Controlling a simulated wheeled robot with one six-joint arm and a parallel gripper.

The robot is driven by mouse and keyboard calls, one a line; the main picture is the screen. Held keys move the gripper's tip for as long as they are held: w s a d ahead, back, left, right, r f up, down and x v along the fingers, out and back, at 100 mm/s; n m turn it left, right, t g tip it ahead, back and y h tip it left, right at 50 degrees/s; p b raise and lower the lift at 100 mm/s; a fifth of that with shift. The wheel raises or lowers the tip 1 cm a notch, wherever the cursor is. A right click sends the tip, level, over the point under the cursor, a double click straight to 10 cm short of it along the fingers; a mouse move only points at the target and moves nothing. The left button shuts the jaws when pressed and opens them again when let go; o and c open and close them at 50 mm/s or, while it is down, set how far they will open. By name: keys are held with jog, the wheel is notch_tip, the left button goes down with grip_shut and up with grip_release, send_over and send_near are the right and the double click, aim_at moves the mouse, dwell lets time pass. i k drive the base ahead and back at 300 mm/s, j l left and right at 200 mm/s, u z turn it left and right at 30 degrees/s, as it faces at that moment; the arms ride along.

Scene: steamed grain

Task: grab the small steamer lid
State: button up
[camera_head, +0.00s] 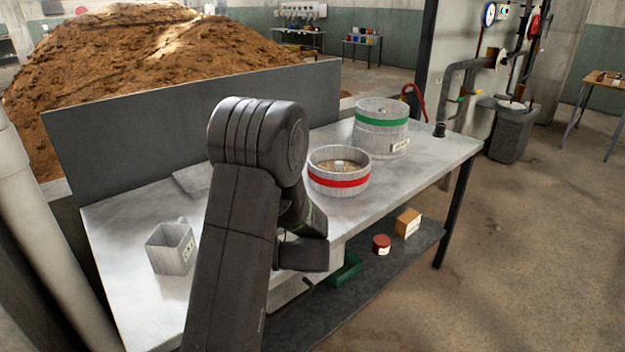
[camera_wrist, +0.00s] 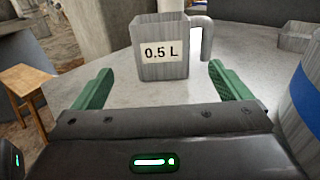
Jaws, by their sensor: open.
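I cannot make out a small steamer lid for certain in either view. The red-banded round vessel (camera_head: 340,183) stands on the metal table with brownish grain and a small pale piece in it. The taller green-banded vessel (camera_head: 382,125) stands behind it to the right. My gripper (camera_wrist: 160,69) is open, its green fingers wide apart with nothing held. A grey measuring cup (camera_wrist: 165,55) marked 0.5 L stands upright ahead of the fingers. A blue-banded vessel (camera_wrist: 305,95) is cut off at the right edge of the wrist view. My arm hides part of the table in the head view.
The cup (camera_head: 170,249) stands at the left of the table (camera_head: 125,290). A flat grey piece (camera_head: 190,178) lies partly behind my arm. An upright panel (camera_head: 150,140) borders the table's back. A red tin (camera_head: 381,244) and an orange-brown box (camera_head: 407,223) are on the lower shelf.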

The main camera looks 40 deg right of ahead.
aim_at(513, 105)
jog(key=z, duration=2.55)
